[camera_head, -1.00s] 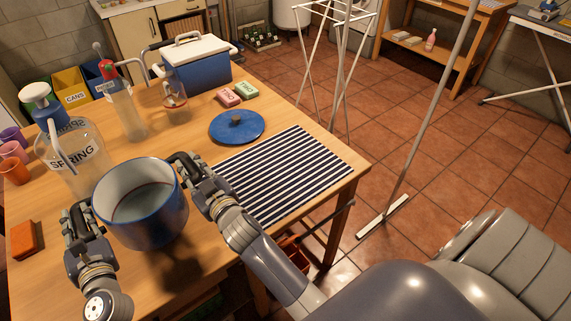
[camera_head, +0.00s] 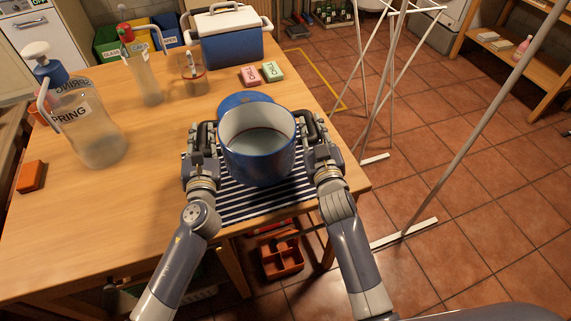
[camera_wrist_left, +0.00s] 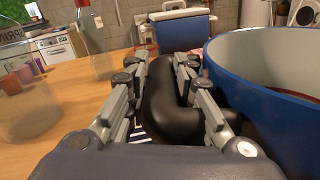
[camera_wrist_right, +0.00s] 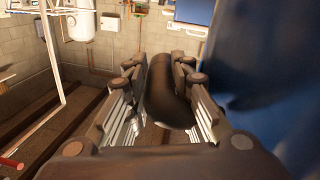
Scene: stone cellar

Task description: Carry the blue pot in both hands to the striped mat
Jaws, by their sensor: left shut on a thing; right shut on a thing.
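The blue pot (camera_head: 258,165) is in the middle of the head view, between my two grippers and over the striped mat (camera_head: 240,206). It is upright and its pale inside shows. I cannot tell whether its base touches the mat. My left gripper (camera_head: 205,140) is shut on the pot's left black handle (camera_wrist_left: 172,105). My right gripper (camera_head: 314,132) is shut on the right black handle (camera_wrist_right: 165,95). The blue pot also shows in the left wrist view (camera_wrist_left: 262,100) and, blurred, in the right wrist view (camera_wrist_right: 260,70). The pot hides much of the mat.
The blue lid (camera_head: 238,101) lies just behind the pot. Pink (camera_head: 249,76) and green (camera_head: 272,71) soap boxes and a blue-white cooler (camera_head: 230,48) stand further back. A large bottle (camera_head: 95,130) and orange sponge (camera_head: 31,177) are at left. The table's right edge is close to my right gripper.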

